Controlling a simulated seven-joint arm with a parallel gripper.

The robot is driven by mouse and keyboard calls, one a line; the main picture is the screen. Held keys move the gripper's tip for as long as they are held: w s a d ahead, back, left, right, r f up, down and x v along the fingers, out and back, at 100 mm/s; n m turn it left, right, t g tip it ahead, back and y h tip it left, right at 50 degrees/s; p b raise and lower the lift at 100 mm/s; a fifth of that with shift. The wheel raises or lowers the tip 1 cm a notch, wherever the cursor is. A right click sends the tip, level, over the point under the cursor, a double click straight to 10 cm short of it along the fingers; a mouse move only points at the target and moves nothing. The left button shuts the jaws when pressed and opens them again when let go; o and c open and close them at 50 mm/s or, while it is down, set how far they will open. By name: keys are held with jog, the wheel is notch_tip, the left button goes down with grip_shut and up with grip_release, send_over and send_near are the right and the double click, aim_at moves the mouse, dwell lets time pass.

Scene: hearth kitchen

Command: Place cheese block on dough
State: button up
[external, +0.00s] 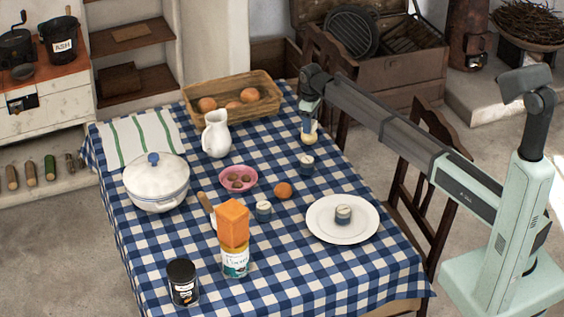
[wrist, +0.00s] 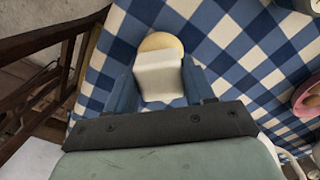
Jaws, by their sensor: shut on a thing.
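My gripper (external: 309,116) is over the far right part of the table. In the wrist view its blue fingers (wrist: 158,88) are shut on a pale, off-white block, which I take as the cheese block (wrist: 160,76). A round, pale yellow lump, which I take as the dough (wrist: 161,41), shows just beyond the block, partly hidden by it. In the external view the dough (external: 311,139) shows small and pale below the fingers. I cannot tell whether the block touches the dough.
The white jug (external: 216,134), wicker basket (external: 231,98) and pink bowl (external: 238,180) are to the left. An orange block (external: 233,222) sits atop a can (external: 236,262). A plate (external: 320,230) is nearer front.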

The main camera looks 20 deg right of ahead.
jog(key=o, duration=1.1)
jog(key=shift+f, duration=0.1)
notch_tip(320, 180, up, 12)
jog(key=shift+r, duration=0.15)
